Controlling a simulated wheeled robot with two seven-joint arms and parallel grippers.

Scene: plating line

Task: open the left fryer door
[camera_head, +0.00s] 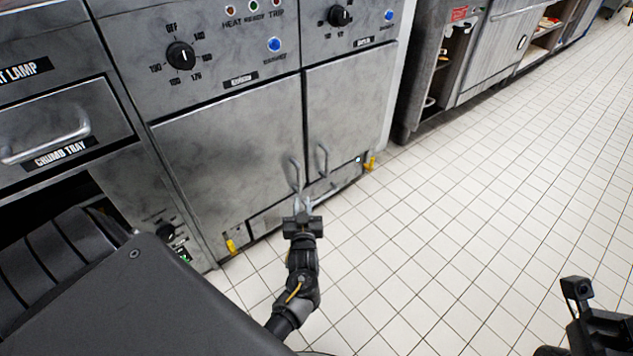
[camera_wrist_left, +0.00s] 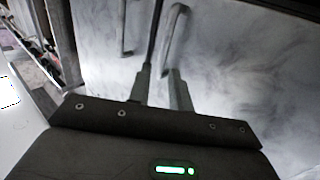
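The left fryer door (camera_head: 222,150) is a grey steel panel and looks shut. Its bar handle (camera_head: 295,174) stands near its right edge, and it shows large in the left wrist view (camera_wrist_left: 176,38). My left gripper (camera_head: 302,203) is at the lower end of this handle. In the left wrist view its two fingers (camera_wrist_left: 160,82) stand a little apart, with the handle's end at the gap, close to the right finger. I cannot tell whether they touch it. My right gripper (camera_head: 592,318) is partly in view at the lower right; its fingers cannot be made out.
The right fryer door (camera_head: 350,95) with its own handle (camera_head: 322,160) is close beside my left gripper. A control panel with a dial (camera_head: 181,55) is above. A crumb tray drawer (camera_head: 60,130) is at the left. The tiled floor (camera_head: 480,190) is clear at the right.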

